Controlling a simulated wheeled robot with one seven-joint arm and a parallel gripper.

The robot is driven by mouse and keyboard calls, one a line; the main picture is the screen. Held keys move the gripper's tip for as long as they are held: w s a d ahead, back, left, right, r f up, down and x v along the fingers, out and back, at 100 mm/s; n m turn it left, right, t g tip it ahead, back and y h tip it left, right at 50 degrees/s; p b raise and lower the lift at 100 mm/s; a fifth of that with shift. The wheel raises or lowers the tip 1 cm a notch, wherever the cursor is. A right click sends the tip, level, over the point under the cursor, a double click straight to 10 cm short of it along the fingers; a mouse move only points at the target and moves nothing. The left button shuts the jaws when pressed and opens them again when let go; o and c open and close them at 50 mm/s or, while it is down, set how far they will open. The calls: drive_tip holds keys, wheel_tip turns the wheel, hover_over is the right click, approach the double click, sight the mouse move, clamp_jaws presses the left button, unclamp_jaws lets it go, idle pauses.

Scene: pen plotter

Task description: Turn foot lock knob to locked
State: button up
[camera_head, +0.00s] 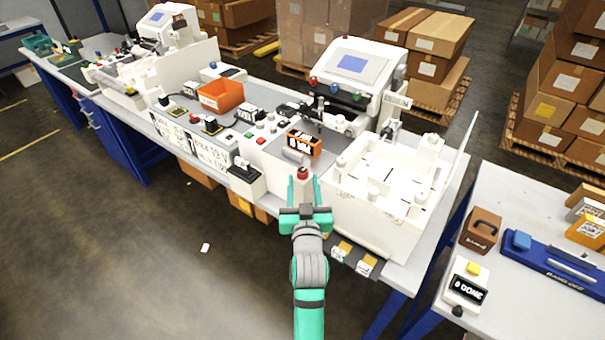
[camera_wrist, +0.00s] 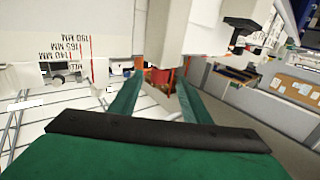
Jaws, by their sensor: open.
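My gripper (camera_head: 304,188) is open, its two green fingers pointing at the white pen plotter (camera_head: 375,215) bench area. A red round-topped knob (camera_head: 303,172) shows just beyond and between the fingertips in the head view. I cannot tell whether it is the foot lock knob or whether the fingers touch it. In the wrist view my gripper (camera_wrist: 155,98) has a gap between its fingers, with blurred red and orange parts (camera_wrist: 161,80) beyond. A dark knob-like part (camera_wrist: 58,79) sits below upside-down millimetre marks at left. No lock label is readable.
A white machine with a screen (camera_head: 352,62) stands behind. An orange bin (camera_head: 220,96) and small controls sit along the grey bench to the left. Open floor (camera_head: 150,260) lies at left.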

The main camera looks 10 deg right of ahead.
sight(303, 177)
drive_tip(key=shift+w+d, duration=0.2)
drive_tip(key=shift+w, duration=0.9)
drive_tip(key=shift+w+d, duration=0.2)
drive_tip(key=shift+w, duration=0.9)
drive_tip(key=c, duration=1)
